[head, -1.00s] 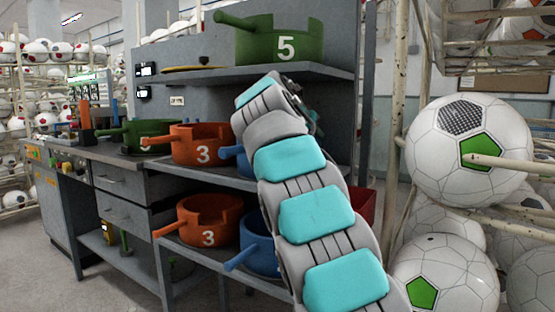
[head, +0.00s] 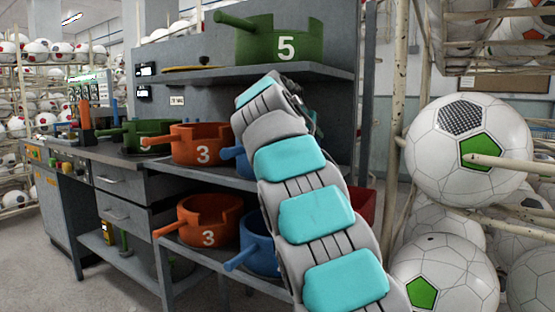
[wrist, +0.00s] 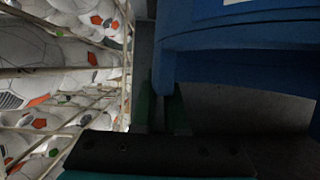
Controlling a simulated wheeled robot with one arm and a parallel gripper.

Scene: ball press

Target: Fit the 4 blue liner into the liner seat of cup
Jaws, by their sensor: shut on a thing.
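A large blue ring-like piece (wrist: 235,50) fills the upper right of the dark wrist view, with a bit of white marking at its top edge. I take it for the blue liner. My gripper (wrist: 162,108) has its green fingers shut on the blue handle that hangs from it. In the head view my arm hides the gripper. A blue piece (head: 238,160) shows partly behind my arm at the middle level, and another blue piece (head: 257,249) with a handle sits on the lower shelf. No number 4 and no liner seat can be made out.
An orange piece marked 3 (head: 200,145) stands beside the middle blue one, and another orange one (head: 208,222) is below. A green piece marked 5 (head: 282,40) sits on the upper shelf (head: 215,76). A ball rack's posts (head: 393,110) stand close on the right.

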